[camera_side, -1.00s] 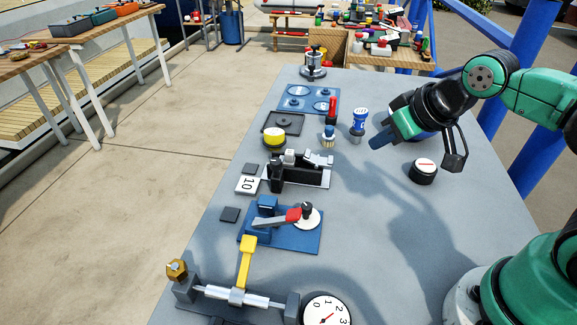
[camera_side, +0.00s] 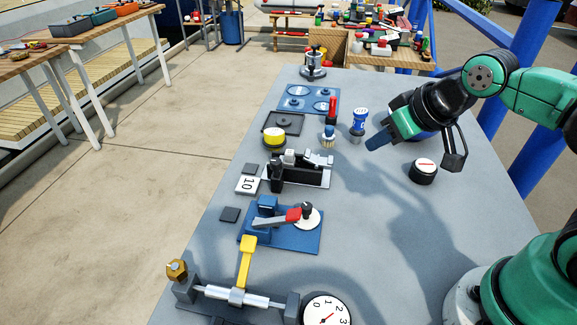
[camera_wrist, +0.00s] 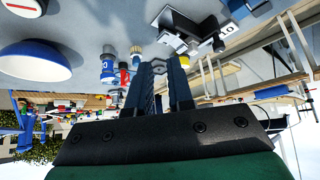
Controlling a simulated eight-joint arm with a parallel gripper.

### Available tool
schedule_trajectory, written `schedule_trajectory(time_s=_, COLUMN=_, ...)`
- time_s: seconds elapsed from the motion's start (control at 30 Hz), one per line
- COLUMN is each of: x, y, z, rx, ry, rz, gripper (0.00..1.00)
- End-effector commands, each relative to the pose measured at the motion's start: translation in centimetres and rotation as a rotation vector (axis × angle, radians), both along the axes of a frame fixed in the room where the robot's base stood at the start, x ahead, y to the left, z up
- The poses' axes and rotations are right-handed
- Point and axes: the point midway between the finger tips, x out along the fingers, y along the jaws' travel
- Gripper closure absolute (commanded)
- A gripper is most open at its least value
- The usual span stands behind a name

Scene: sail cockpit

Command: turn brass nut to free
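The brass nut (camera_side: 176,270) is a small gold hexagonal piece at the left end of a rod fixture, low in the side view. The fixture's silver rod (camera_side: 260,301) runs between two dark grey blocks, and a yellow lever (camera_side: 247,262) rises from its middle. My gripper (camera_side: 378,140) is far from the nut, over the right side of the bench, above the tabletop. In the wrist view, its two dark fingers (camera_wrist: 165,68) point away from the camera with a narrow gap and nothing held between them. The nut cannot be made out in the wrist view.
A round dial (camera_side: 326,311) stands right of the rod fixture. A blue plate with a red-handled lever (camera_side: 294,215), a grey clamp fixture (camera_side: 298,170) and a yellow-topped puck (camera_side: 274,137) line the bench's left side. A black-and-white knob (camera_side: 423,171) is near my gripper. The middle right is clear.

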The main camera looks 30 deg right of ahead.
Motion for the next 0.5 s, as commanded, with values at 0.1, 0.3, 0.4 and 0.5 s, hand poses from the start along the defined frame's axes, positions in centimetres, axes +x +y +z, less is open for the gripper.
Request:
schedule_trajectory(time_s=0.1, x=0.7, y=1.0, z=0.7, rx=0.026, ry=0.026, rz=0.001, gripper=0.46)
schedule_trajectory(time_s=0.3, x=3.7, y=6.8, z=2.8, rx=0.130, ry=0.172, rz=-0.024, gripper=0.33)
schedule_trajectory(time_s=0.4, x=5.0, y=10.9, z=3.3, rx=0.169, ry=0.269, rz=-0.055, gripper=0.33)
schedule_trajectory(time_s=0.5, x=5.9, y=15.4, z=3.2, rx=0.185, ry=0.362, rz=-0.093, gripper=0.33)
